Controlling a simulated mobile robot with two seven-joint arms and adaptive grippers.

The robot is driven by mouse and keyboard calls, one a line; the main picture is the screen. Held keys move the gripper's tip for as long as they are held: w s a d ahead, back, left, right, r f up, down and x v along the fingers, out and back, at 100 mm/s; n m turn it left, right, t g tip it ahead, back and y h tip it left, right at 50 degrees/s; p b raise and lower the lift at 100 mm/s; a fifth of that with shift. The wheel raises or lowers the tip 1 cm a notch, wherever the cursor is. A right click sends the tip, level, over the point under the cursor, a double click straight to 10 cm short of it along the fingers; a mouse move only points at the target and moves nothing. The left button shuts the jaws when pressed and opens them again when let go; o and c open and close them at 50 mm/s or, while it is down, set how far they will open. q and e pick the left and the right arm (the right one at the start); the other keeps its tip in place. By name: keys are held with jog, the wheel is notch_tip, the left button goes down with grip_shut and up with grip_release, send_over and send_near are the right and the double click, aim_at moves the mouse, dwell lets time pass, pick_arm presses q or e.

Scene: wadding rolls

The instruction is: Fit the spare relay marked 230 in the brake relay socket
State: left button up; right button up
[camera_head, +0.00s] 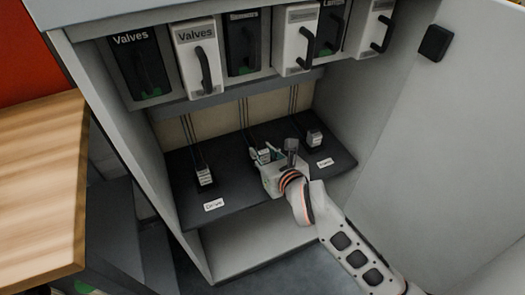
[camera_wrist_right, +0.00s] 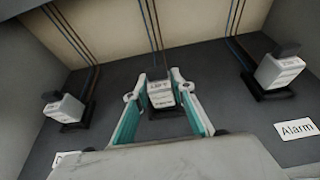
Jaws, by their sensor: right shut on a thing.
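My right gripper (camera_head: 264,158) is at the middle of the dark shelf, shut on the middle relay (camera_wrist_right: 161,95). In the right wrist view its two teal-sided fingers (camera_wrist_right: 160,82) stand either side of this light grey relay. The relay has a printed label too small to read surely. It is at the middle dark socket (camera_wrist_right: 170,112); whether it is fully seated cannot be told. No mark 230 can be read, and no label reading brake shows. My left gripper is not in view.
A left relay (camera_head: 204,176) stands behind a label that seems to read Drive (camera_head: 213,205). A right relay (camera_head: 314,138) stands behind the Alarm label (camera_wrist_right: 297,128). Valve-marked units with handles (camera_head: 197,58) hang above. The cabinet door (camera_head: 450,150) is open at right.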

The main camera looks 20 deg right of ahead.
dwell(0.4)
jog(key=o, duration=1.2)
jog(key=shift+f, duration=0.1)
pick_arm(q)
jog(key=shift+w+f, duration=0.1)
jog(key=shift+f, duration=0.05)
pick_arm(e)
jog(key=shift+s+r, duration=0.2)
jog(key=shift+s, duration=0.4)
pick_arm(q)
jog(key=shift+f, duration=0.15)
pick_arm(e)
jog(key=shift+v, duration=3.45)
jog(key=shift+r, duration=0.1)
